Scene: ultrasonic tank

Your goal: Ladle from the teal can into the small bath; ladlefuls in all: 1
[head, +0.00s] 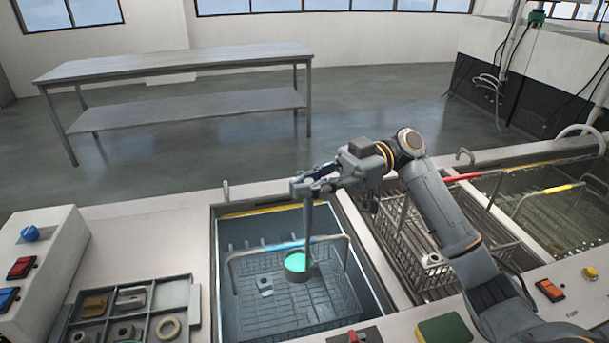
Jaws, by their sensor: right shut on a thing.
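My right gripper (314,184) is shut on the upper end of a ladle (308,225), whose handle hangs nearly straight down. At its lower end is a small grey round cup (299,273) with bright teal inside. The cup appears over the left bath (215,275), in front of a wire basket with a blue handle (275,247); I cannot tell its exact height above the basket. I cannot tell which bath is the small one. No separate teal can can be made out. My left gripper is not in view.
A middle bath holds a wire basket (400,245) under my right arm; a right bath (560,215) has a yellow-handled basket. A grey parts tray (190,300) and a switch box (45,250) stand at left. A green sponge (445,328) lies at front.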

